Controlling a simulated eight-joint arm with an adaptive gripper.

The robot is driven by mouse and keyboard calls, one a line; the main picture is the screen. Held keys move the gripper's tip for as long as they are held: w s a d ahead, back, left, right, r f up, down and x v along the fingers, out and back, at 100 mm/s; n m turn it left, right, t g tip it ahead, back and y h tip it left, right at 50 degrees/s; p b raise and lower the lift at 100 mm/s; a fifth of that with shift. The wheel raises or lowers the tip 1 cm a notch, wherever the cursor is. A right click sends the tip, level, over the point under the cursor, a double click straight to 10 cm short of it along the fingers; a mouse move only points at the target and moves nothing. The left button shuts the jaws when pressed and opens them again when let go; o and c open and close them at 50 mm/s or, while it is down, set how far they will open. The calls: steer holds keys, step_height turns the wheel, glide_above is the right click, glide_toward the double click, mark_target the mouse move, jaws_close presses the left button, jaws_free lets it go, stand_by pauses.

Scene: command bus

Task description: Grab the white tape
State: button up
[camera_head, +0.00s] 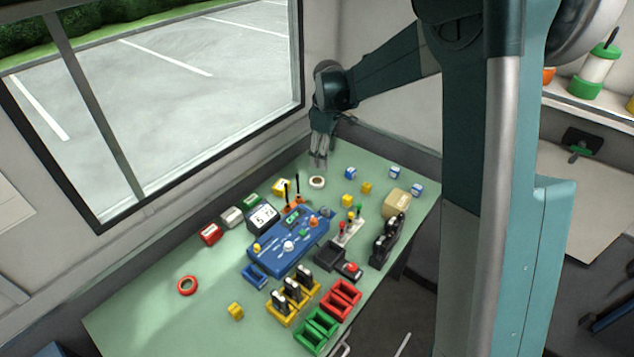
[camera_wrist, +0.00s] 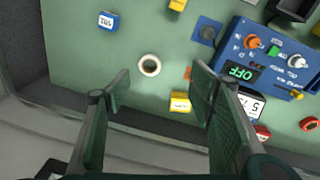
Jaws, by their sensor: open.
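The white tape (camera_head: 317,182) is a small white ring lying flat on the green table near its far edge. In the wrist view the white tape (camera_wrist: 149,65) lies ahead of my fingers, a little left of the middle between them, with nothing over it. My gripper (camera_head: 319,160) hangs above the table's far edge, just above and behind the tape in the head view. In the wrist view my gripper (camera_wrist: 160,92) has its two fingers wide apart with nothing between them. It does not touch the tape.
A yellow block (camera_wrist: 180,102) lies close to the right finger. A blue control box (camera_head: 289,244) stands nearby. A blue-white cube (camera_head: 350,173) and a yellow cube (camera_head: 366,188) lie right of the tape. A red tape ring (camera_head: 187,286) lies far left. A window wall borders the table's far side.

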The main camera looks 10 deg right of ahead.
mark_target(315, 177)
steer(key=w+a+f+n+g+p, duration=0.1)
steer(key=w+a+f+n, duration=0.1)
steer(key=w+f, duration=0.4)
step_height(315, 177, down, 3)
steer(key=shift+a+f, duration=0.1)
steer(key=shift+a, duration=0.2)
steer(key=shift+w, duration=0.1)
steer(key=shift+f, duration=1.25)
steer(key=shift+f, duration=0.1)
steer(key=shift+f+b, duration=0.55)
steer(key=shift+f, duration=1.95)
steer(key=shift+c, duration=0.5)
steer(key=c, duration=0.9)
